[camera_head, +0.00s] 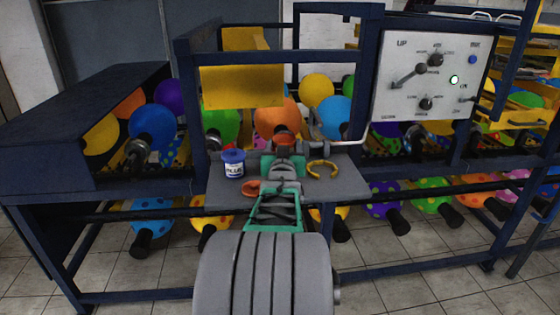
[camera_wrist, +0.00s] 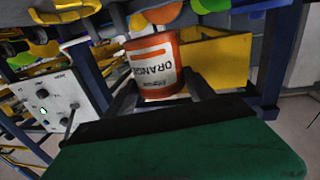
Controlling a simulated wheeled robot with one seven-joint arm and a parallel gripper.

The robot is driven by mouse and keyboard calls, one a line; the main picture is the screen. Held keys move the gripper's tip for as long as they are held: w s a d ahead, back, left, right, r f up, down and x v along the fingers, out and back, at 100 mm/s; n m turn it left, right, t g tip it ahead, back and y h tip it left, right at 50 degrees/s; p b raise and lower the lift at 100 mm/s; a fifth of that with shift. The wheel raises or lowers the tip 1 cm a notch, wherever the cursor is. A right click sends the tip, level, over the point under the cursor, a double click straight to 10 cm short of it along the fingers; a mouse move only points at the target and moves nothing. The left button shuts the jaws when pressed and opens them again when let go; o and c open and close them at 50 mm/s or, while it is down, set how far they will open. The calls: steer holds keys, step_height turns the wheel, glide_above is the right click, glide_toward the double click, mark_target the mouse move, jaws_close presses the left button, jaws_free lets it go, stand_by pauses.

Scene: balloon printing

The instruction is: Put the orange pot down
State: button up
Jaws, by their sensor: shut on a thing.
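I cannot tell from these views whether the pot's base touches anything.
A blue pot (camera_head: 233,163) stands on the shelf left of my gripper. A small orange piece (camera_head: 252,188) lies nearby, and a yellow curved piece (camera_head: 322,169) lies to the right. A metal bar (camera_head: 335,144) and the control panel (camera_head: 430,78) are at the right. Balloons hang behind.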

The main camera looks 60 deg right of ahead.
steer(key=f, duration=0.1)
steer(key=w+d+f, duration=0.2)
steer(key=f, duration=0.1)
steer(key=shift+d, duration=0.25)
steer(key=f, duration=0.3)
steer(key=shift+w+d+f, duration=0.1)
steer(key=shift+w+f, duration=0.1)
steer(key=shift+f, duration=0.05)
steer(key=shift+f, duration=0.2)
steer(key=o, duration=1.6)
